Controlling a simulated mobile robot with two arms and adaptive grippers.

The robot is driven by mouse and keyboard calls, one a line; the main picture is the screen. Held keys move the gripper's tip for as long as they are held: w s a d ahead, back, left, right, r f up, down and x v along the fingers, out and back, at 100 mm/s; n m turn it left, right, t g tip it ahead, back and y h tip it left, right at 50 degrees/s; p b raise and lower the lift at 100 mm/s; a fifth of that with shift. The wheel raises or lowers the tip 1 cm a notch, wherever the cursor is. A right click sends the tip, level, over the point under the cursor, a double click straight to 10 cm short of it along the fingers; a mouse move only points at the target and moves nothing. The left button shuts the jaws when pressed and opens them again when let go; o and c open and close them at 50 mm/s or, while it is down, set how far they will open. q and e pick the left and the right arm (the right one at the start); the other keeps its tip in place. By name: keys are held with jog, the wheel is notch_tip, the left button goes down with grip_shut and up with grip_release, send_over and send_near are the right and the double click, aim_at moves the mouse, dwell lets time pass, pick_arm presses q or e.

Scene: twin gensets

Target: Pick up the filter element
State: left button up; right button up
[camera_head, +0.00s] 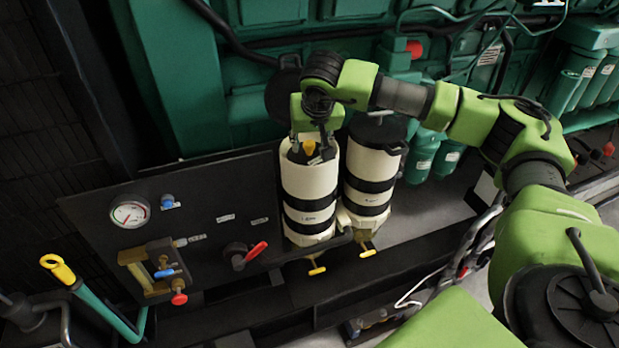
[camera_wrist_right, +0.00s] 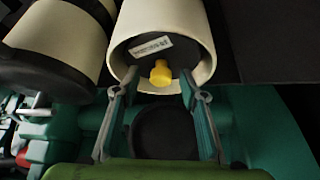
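Two cream filter housings with black bands stand side by side. The left housing (camera_head: 309,190) is open at the top; the wrist view also shows its cream rim (camera_wrist_right: 117,55). Inside it is a dark round top with a pale label and a yellow knob (camera_wrist_right: 160,72), which looks like the filter element (camera_wrist_right: 185,50). My right gripper (camera_wrist_right: 159,82) is above the open housing, fingers spread, with the knob between the fingertips. I cannot tell whether either finger touches the element or the rim. My left gripper is not in view.
The right housing (camera_head: 370,180) has a black lid and stands close beside. A dark round lid (camera_head: 284,95) is behind the open housing. A black panel with a gauge (camera_head: 130,211) and red-handled valve (camera_head: 256,251) is at left. Green engine parts (camera_head: 180,70) stand behind.

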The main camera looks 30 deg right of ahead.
jog(key=shift+w+f, duration=0.2)
jog(key=shift+f, duration=0.15)
jog(key=shift+r, duration=0.15)
grip_shut()
notch_tip(320, 180, up, 28)
jog(key=b, duration=0.2)
dwell(0.4)
